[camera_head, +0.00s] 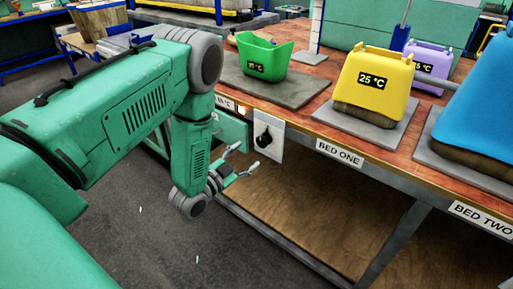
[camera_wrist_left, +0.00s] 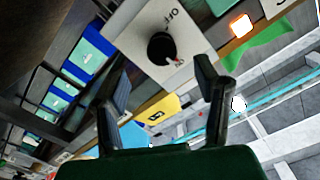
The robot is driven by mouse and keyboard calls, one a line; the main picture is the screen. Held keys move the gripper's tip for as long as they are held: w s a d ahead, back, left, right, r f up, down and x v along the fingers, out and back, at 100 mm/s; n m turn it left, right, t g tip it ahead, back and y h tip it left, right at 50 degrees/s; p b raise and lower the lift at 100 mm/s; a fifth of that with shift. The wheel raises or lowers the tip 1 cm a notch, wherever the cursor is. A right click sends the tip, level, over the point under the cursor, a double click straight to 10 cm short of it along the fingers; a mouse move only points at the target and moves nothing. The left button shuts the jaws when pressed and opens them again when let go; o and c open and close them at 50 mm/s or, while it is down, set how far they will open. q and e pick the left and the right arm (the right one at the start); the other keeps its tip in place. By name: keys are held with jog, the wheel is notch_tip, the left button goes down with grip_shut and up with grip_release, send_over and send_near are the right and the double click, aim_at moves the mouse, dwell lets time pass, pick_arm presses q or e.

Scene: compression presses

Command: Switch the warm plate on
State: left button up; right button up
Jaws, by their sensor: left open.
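The switch is a black knob (camera_head: 264,137) on a white panel (camera_head: 272,153) fixed to the bench front. In the left wrist view the knob (camera_wrist_left: 161,46) has OFF printed on one side and small red lettering, seemingly ON, on the other. A pointer end seems to lie near the red lettering. A small lamp (camera_wrist_left: 240,26) beside the panel glows orange; it also shows in the head view (camera_head: 241,110). A grey plate (camera_head: 312,92) lies on the bench above, under a green container (camera_head: 262,58). My left gripper (camera_head: 245,158) is open and empty, just in front of the panel, apart from the knob.
A yellow press (camera_head: 378,72) reading 25 °C stands right of the plate, with a blue one (camera_head: 485,100) and a purple one (camera_head: 430,62) beyond. Labels BED ONE (camera_head: 339,154) and BED TWO (camera_head: 483,216) line the bench edge. Below is a wooden shelf (camera_head: 310,220).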

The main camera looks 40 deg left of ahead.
pick_arm(q)
jog(key=shift+s+a, duration=0.2)
jog(key=shift+s, duration=1.85)
jog(key=shift+f, duration=0.1)
